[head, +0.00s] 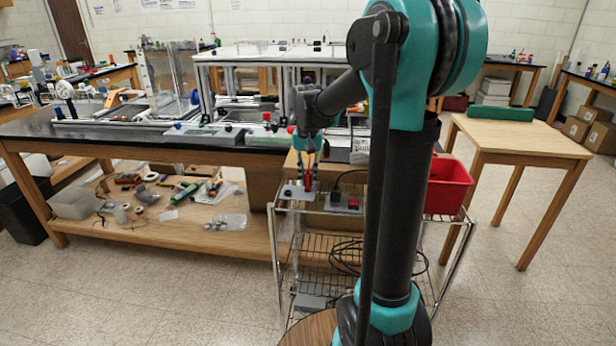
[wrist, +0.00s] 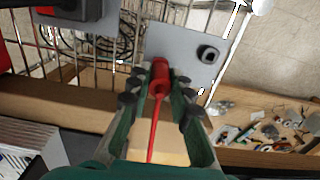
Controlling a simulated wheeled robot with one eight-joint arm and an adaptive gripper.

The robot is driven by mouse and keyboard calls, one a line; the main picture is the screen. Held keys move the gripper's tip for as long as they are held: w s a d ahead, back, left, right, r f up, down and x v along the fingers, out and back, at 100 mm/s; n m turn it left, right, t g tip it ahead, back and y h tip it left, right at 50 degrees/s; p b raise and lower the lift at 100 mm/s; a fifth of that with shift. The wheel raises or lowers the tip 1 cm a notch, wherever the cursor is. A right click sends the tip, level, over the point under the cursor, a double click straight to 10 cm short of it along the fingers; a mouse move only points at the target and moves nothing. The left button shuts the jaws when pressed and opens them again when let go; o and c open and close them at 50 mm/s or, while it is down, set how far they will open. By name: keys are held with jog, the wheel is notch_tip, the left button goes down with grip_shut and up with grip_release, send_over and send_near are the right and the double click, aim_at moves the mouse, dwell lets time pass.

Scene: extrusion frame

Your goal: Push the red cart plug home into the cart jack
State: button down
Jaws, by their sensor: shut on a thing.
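My gripper (wrist: 160,82) is shut on the red plug (wrist: 158,88), with one finger on each side of it. A thin red lead runs from the plug back toward the palm in the wrist view. In the head view my gripper (head: 310,165) points down over the plate (head: 292,192) on the wire cart's top.
A grey box with a red switch (head: 353,203) sits right of the plate on the wire cart (head: 290,235). A red bin (head: 448,185) stands on the cart's right side. The black-topped bench (head: 150,140) and its lower wooden shelf lie close to the left.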

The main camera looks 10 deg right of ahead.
jog(key=shift+f, duration=0.4)
jog(key=c, duration=1.3)
grip_release()
jog(key=shift+r, duration=0.1)
notch_tip(320, 180, up, 12)
